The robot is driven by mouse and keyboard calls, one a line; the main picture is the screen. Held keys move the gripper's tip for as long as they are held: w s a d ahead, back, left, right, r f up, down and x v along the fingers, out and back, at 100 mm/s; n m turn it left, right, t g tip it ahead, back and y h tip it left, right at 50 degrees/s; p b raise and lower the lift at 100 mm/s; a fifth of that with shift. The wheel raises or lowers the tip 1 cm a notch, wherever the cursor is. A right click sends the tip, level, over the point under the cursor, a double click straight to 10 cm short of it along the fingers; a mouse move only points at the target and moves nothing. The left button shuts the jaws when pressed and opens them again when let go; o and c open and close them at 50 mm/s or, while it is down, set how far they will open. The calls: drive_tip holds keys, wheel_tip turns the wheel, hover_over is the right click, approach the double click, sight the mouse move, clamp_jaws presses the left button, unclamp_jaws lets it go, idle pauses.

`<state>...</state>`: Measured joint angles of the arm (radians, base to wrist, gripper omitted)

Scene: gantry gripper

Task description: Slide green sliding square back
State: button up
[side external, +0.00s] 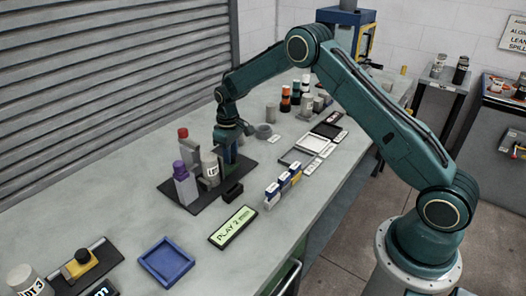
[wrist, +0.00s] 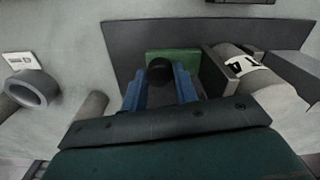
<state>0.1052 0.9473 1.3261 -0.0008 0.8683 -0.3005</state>
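The green sliding square (wrist: 187,55) shows in the wrist view on a dark plate (wrist: 125,38), with a round black knob (wrist: 160,72) on its near side. My gripper (wrist: 160,80) is over it, one blue finger on each side of the knob. The fingers sit very close to the knob, but I cannot tell whether they press on it. In the side view my gripper (side external: 229,157) is low over the dark plate (side external: 243,173), and the green square is hidden there.
A labelled pale cylinder (side external: 210,168) stands right beside my gripper, and in the wrist view (wrist: 262,75) it is close on the right. Purple-topped (side external: 184,185) and red-topped (side external: 183,150) containers and a black block (side external: 232,191) are near. A grey ring (wrist: 33,88) lies left.

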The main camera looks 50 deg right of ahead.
clamp_jaws()
drive_tip(key=shift+d, duration=2.15)
drive_tip(key=shift+o, duration=2.3)
unclamp_jaws()
drive_tip(key=shift+o, duration=0.4)
drive_tip(key=shift+r, duration=0.1)
wheel_tip(320, 180, up, 14)
